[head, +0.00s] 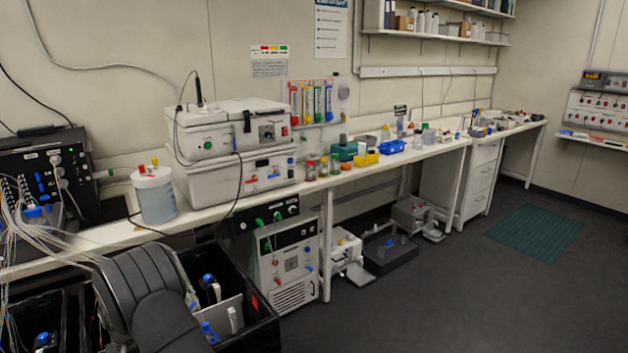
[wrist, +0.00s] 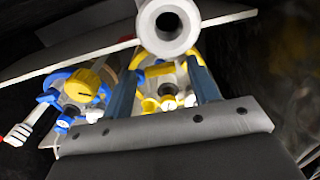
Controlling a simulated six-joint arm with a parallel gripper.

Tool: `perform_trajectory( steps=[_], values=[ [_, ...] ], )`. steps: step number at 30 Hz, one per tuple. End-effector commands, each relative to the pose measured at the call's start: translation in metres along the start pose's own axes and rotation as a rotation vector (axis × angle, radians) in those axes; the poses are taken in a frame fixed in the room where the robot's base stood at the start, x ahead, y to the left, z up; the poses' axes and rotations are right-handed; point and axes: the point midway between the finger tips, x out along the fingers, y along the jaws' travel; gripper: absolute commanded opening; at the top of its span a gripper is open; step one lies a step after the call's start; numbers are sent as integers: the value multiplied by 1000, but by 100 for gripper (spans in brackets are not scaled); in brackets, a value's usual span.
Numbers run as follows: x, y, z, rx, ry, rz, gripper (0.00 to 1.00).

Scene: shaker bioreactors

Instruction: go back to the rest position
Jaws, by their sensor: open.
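In the wrist view my gripper (wrist: 165,62) has its two blue-grey fingers spread apart. Between and beyond them shows a yellow and white fitting (wrist: 165,85); I cannot tell whether a finger touches it. A light grey hollow cylinder (wrist: 168,26) lies across the top, just past the fingertips. In the head view my dark ribbed arm fills the lower left, over a black open-topped bin (head: 262,325). My fingers cannot be made out there. No marker for a rest position shows.
A blue ring with a yellow knob (wrist: 82,86) sits left of my fingers, beside a white-and-red handle (wrist: 17,134). A pale flat panel (wrist: 60,66) crosses behind. The long bench (head: 375,165) carries stacked grey instruments (head: 240,180) and a white tub (head: 154,195). Open floor (head: 440,295) lies right.

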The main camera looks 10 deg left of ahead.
Motion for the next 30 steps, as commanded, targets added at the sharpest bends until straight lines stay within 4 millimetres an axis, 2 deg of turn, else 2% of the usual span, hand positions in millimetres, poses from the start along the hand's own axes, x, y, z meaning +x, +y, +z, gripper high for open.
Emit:
perform_trajectory(
  steps=[7, 11, 30],
  values=[
    [-3, 0, 0, 4, 1, 0, 55],
    [-16, 0, -1, 11, 3, -1, 55],
    [-140, 0, -1, 11, 3, -1, 55]
  ],
)
